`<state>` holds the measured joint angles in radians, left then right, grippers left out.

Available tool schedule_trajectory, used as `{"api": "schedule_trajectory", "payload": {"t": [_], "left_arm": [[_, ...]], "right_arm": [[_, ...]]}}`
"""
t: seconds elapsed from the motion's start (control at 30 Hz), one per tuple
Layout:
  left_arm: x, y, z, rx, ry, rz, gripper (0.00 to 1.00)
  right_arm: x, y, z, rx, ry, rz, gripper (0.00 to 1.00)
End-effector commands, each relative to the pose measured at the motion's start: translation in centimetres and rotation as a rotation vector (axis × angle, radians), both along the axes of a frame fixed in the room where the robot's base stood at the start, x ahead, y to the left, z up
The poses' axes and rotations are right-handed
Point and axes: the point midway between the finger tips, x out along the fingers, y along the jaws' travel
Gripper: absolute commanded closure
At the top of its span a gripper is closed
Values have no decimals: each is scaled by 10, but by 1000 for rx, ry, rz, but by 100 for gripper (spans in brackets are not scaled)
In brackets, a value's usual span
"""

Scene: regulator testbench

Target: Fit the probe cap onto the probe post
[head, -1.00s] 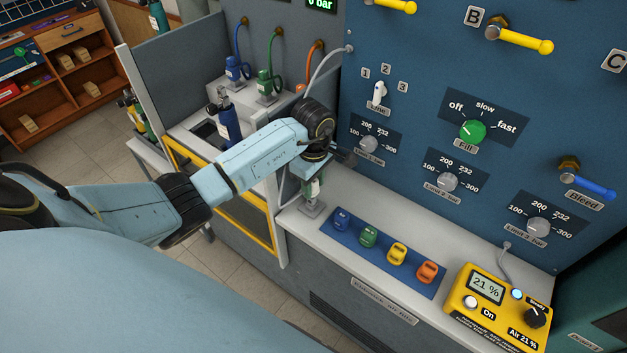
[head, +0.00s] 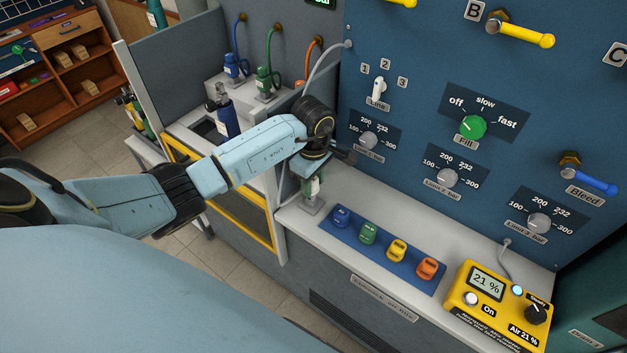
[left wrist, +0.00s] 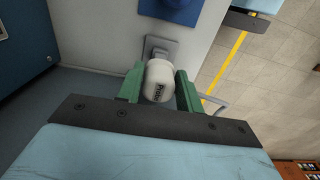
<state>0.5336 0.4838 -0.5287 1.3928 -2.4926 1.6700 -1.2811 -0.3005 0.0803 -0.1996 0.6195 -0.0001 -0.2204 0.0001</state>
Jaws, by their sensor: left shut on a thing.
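My left gripper (head: 314,184) points down over the left end of the pale bench top. In the left wrist view its green fingers (left wrist: 159,80) are shut on the white probe cap (left wrist: 158,84), which carries dark lettering. A small grey base plate (head: 311,207) of the probe post stands on the bench just below the fingers. It also shows in the left wrist view (left wrist: 162,44), right beyond the cap. The cap hides the upper post, so I cannot tell whether cap and post touch. My right gripper is not in view.
A blue tray (head: 345,232) with several coloured pieces lies right of the post. The yellow meter (head: 492,312) stands farther right. The blue panel (head: 420,95) with knobs rises close behind the gripper. A grey hose (head: 322,65) hangs beside the wrist.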

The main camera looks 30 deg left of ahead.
Motion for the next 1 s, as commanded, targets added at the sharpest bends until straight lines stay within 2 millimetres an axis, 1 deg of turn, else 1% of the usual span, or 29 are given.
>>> {"api": "schedule_trajectory", "payload": {"t": [0.27,1.0], "left_arm": [[0,-1,-1,-1,-1,-1,91],[0,0,-12,0,0,-1,91]], "right_arm": [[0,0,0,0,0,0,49],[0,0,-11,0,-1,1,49]]}}
